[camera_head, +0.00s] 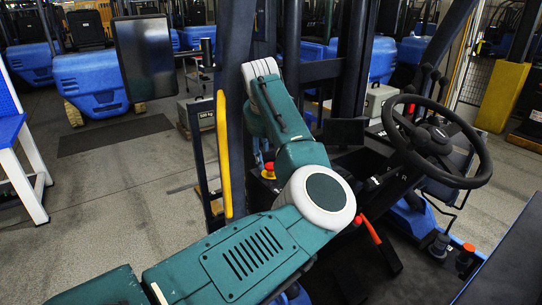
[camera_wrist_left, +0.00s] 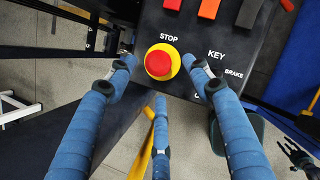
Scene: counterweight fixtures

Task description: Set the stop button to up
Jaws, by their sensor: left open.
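The stop button is a round red knob on a yellow ring. It shows in the head view (camera_head: 268,170), left of my arm's elbow, and close up in the left wrist view (camera_wrist_left: 158,63), on a black panel (camera_wrist_left: 190,30) under the word STOP. I cannot tell whether it is up or pressed. My left gripper (camera_wrist_left: 157,76) is open, with blue wrapped fingers. Two fingertips lie on either side of the button in the picture and a third lies below it. Contact cannot be judged. In the head view my green left arm hides most of this gripper.
A black steering wheel (camera_head: 432,142) stands to the right. A yellow grab bar (camera_head: 224,155) rises left of the arm. Red and orange switches (camera_wrist_left: 209,8) and a KEY label sit near the button. Open floor (camera_head: 120,210) lies at left.

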